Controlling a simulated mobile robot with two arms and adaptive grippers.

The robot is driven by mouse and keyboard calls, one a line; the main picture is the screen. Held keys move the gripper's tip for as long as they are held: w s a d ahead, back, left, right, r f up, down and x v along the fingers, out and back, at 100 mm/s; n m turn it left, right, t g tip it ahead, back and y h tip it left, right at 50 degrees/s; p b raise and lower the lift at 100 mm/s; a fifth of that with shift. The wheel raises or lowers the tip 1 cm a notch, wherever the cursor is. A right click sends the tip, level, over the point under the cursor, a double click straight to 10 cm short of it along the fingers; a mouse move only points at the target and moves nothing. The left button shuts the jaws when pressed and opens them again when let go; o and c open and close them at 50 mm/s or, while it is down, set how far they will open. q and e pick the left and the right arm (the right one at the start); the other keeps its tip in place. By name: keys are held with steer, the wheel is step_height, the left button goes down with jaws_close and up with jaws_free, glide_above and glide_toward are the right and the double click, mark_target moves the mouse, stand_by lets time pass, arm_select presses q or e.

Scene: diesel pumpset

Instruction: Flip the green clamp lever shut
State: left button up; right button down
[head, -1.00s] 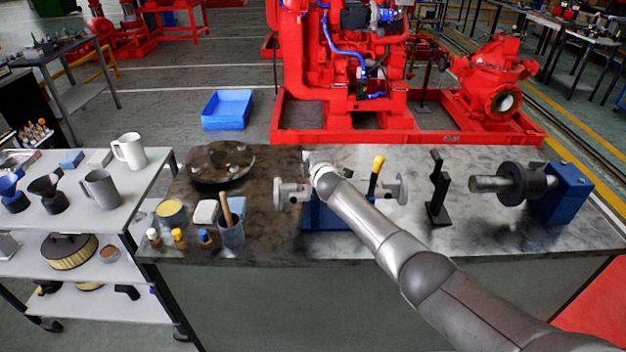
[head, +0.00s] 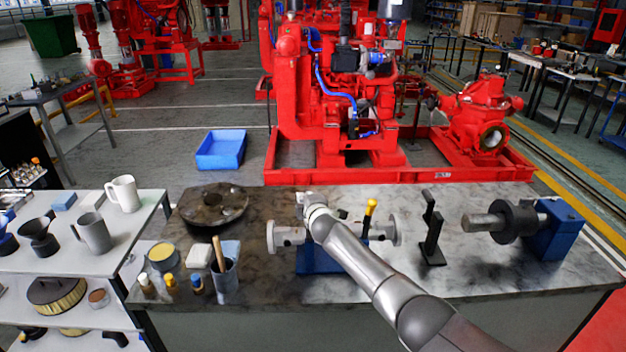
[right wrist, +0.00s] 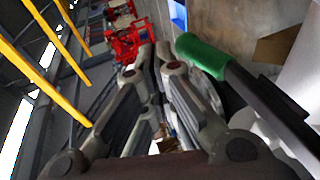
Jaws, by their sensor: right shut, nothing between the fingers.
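The green lever (right wrist: 202,55) shows in the right wrist view as a green grip on a dark bar, just right of my right gripper (right wrist: 154,50). The gripper's fingers are together with nothing between them. A narrow gap seems to separate them from the grip; contact cannot be told. In the head view my right arm reaches over the clamp fixture with a blue base (head: 312,262) and pale flanged pipe ends (head: 283,237). The arm hides the fixture's middle, and I cannot make out the green lever there. My left gripper is not in view.
A yellow-tipped lever (head: 370,207) stands upright just right of my arm. A black stand (head: 432,235) and a blue block with a shaft (head: 560,228) are further right. A dark round flange (head: 213,205), a cup with a brush (head: 225,280) and small bottles are at left.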

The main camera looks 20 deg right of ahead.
steer(key=r+p, duration=0.1)
steer(key=s+r, duration=0.1)
steer(key=r, duration=0.1)
steer(key=r+p, duration=0.1)
steer(key=r, duration=0.1)
steer(key=shift+s+d+p, duration=0.3)
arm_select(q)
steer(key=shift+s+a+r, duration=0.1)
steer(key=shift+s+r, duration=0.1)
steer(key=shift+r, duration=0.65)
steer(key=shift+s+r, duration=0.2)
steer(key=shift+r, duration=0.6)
arm_select(e)
step_height(320, 180, up, 7)
steer(key=s+d, duration=0.1)
steer(key=s, duration=0.1)
steer(key=shift+r, duration=0.1)
